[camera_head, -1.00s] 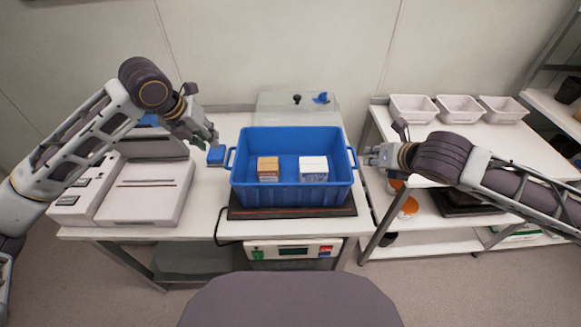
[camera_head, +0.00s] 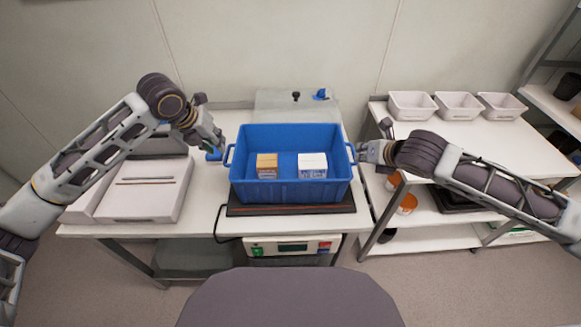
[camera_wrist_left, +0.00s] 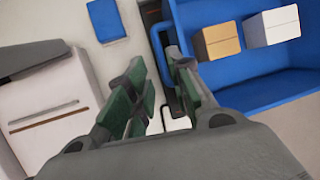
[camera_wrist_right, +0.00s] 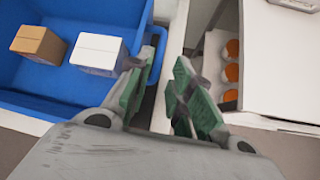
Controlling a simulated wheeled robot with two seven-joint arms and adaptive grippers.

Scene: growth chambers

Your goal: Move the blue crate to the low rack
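The blue crate (camera_head: 291,194) sits on a dark flat device (camera_head: 250,210) on the middle table, with a brown box (camera_head: 267,166) and a white box (camera_head: 312,165) inside. My left gripper (camera_head: 222,146) is by the crate's left handle (camera_head: 229,156). In the left wrist view its fingers (camera_wrist_left: 155,95) are open, with the handle (camera_wrist_left: 160,70) between or just beyond them. My right gripper (camera_head: 358,152) is at the right handle. In the right wrist view its fingers (camera_wrist_right: 162,85) are apart, the crate wall just left of them; whether the handle lies between them is unclear.
The rack (camera_head: 480,145) at right has three pale bins (camera_head: 458,106) on top and orange-topped items (camera_head: 407,204) lower, beside a dark tray. A cable hangs off the table front.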

